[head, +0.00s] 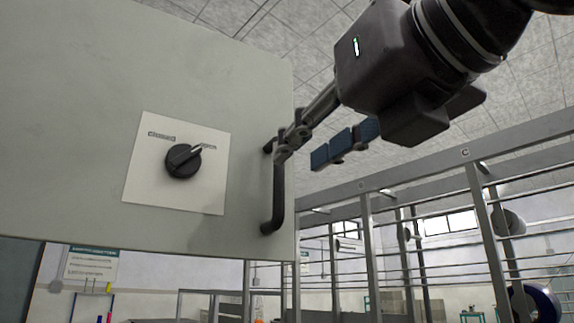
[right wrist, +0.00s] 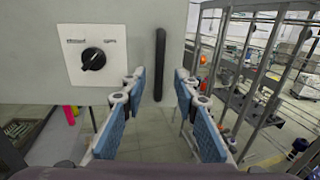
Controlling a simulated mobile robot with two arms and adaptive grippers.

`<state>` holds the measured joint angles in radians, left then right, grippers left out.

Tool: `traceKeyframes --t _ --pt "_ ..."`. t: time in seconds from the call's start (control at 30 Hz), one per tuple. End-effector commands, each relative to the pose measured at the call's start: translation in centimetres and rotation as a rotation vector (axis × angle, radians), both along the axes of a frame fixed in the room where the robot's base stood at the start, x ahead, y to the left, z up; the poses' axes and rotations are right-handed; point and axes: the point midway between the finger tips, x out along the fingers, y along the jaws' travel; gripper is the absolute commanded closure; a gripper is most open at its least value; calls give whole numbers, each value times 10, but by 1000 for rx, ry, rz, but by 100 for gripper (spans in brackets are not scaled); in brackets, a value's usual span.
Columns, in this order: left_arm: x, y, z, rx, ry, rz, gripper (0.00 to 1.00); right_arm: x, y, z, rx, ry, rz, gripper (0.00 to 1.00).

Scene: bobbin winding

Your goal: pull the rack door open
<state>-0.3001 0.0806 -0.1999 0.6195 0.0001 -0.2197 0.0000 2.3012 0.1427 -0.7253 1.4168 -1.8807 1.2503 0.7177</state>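A flat grey door panel (head: 80,120) fills the left of the head view, and it also shows in the right wrist view (right wrist: 120,20). A black bar handle (head: 278,195) stands upright near its right edge. In the right wrist view the handle (right wrist: 160,65) appears between the fingertips. My right gripper (head: 318,148) is open, its blue-padded fingers (right wrist: 158,85) spread apart. In the head view one finger covers the handle's upper end. I cannot tell whether it touches. My left gripper is out of view.
A black rotary switch (head: 183,161) on a white plate sits left of the handle. A metal frame with posts and bars (head: 475,200) stands at the right. In the right wrist view, open floor (right wrist: 150,145) shows below the panel.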

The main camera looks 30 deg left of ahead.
Motion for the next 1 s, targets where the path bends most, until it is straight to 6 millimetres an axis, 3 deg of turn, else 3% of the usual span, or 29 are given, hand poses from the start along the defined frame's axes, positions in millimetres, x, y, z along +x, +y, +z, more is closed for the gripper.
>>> traceKeyframes --t 0.1,0.3,1.0 --pt "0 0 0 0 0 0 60 -13 -19 0 2 -1 -1 72" --pt "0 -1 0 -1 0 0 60 -26 -35 0 0 0 0 72" --pt "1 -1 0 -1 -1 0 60 -25 -36 -2 1 10 6 72"
